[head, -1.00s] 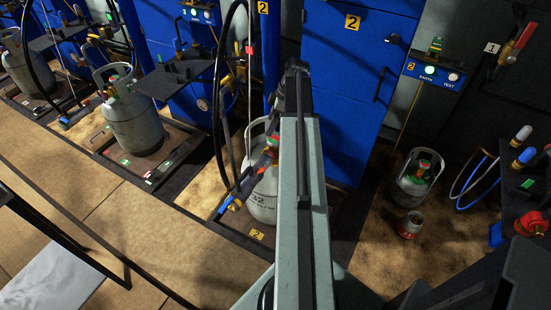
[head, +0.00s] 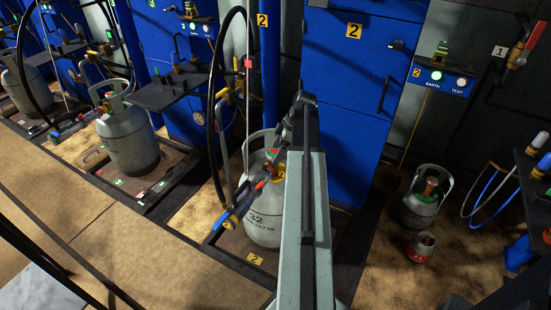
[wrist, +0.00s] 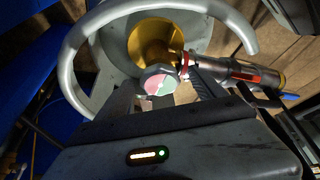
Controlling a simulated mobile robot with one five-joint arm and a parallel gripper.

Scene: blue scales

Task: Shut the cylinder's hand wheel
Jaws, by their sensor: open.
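The grey gas cylinder (head: 263,222), marked 32, stands on the floor plate by the yellow 2 tag, partly hidden behind my arm. Its grey collar (wrist: 76,50) curves around the brass valve (wrist: 152,42) in the wrist view. The hand wheel (wrist: 158,82) shows a round face, part red and part green. My gripper (wrist: 165,92) is open, with one finger on each side below the wheel. I cannot tell whether the fingers touch it. A metal hose coupling (wrist: 245,72) with an orange band runs right from the valve, close to the right finger.
Blue cabinets (head: 345,90) stand behind the cylinder. A black shelf (head: 170,90) and a second cylinder (head: 128,140) are at left. A small cylinder (head: 422,200) and a red-marked canister (head: 421,247) stand at right. Open floor (head: 110,220) lies at front left.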

